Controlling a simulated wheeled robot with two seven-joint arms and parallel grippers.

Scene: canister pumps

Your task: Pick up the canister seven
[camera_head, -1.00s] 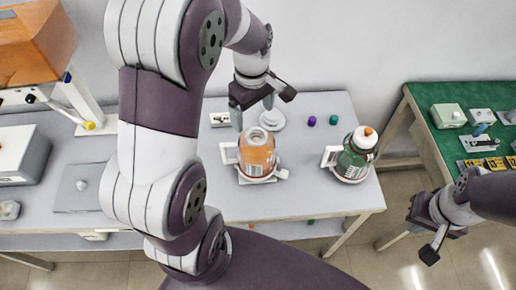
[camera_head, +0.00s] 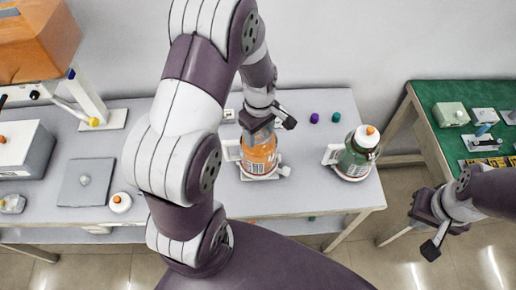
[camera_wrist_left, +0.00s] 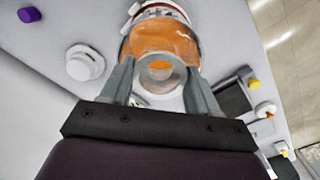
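An orange canister (camera_head: 261,157) stands on a white stand on the grey table, and a green canister (camera_head: 353,157) with an orange cap stands to its right. No number seven is legible on either. My left gripper (camera_head: 262,123) is at the top of the orange canister. In the left wrist view the fingers (camera_wrist_left: 160,80) are apart, one on each side of the orange canister's (camera_wrist_left: 160,38) pale ringed top; I cannot tell whether they touch it. My right gripper (camera_head: 432,228) hangs to the right, away from both canisters; its opening is unclear.
A purple cap (camera_head: 314,118) and a teal cap (camera_head: 336,117) lie behind the canisters. At the left are a flat grey plate (camera_head: 86,184) and a small white item with an orange top (camera_head: 119,202). A green-topped table (camera_head: 440,98) stands at the right.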

